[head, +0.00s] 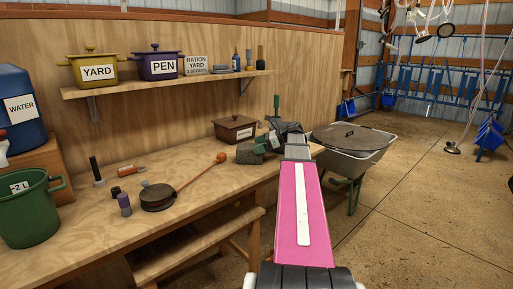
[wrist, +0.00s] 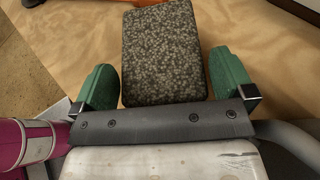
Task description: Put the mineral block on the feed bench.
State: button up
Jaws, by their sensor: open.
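The mineral block is a dark grey speckled block (head: 249,154). It appears to rest on the wooden feed bench (head: 105,220) near its far right end, in front of a brown lidded box. My gripper (head: 268,143) is at the block, reaching in from the right. In the wrist view the block (wrist: 160,45) lies between the two green fingers of my gripper (wrist: 163,72). The fingers are apart, with a narrow gap at the block's left side; contact on the right is unclear. Bare wood shows around the block.
The brown box (head: 234,130) stands behind the block. A round dark pan with an orange-ended handle (head: 160,196) lies to the left. A wheelbarrow (head: 350,157) stands past the bench's right end. A shelf (head: 150,86) holds labelled pots above. Bench front is mostly clear.

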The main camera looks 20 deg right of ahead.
jog(key=v, duration=1)
jog(key=shift+s+d+r, duration=0.15)
jog(key=shift+s+d, duration=0.05)
jog(key=shift+d, duration=0.1)
